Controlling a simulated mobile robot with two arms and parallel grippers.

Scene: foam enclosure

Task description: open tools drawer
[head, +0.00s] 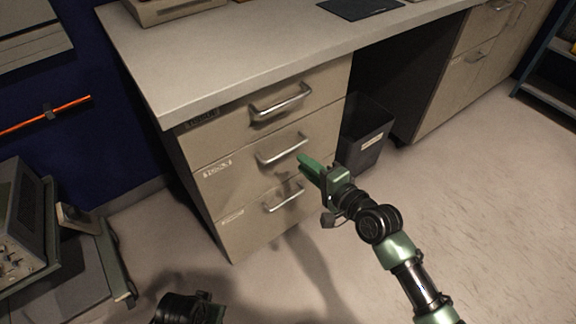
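A beige cabinet under the counter has a stack of three drawers, all closed. The middle drawer (240,170) has a small pale label (217,169) at its left that seems to read "TOOLS", though it is blurred. Its silver bar handle (283,152) is in clear view. My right gripper (308,166), with green fingers, is in front of the cabinet, just below and right of that handle's right end in the picture, and looks apart from it. Its finger gap is hard to make out. My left gripper is not visible.
The top drawer (235,118) and bottom drawer (245,222) have similar handles. A dark bin (364,135) stands right of the drawers. A grey instrument on a cart (25,225) is at the left. The floor (480,200) at the right is clear.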

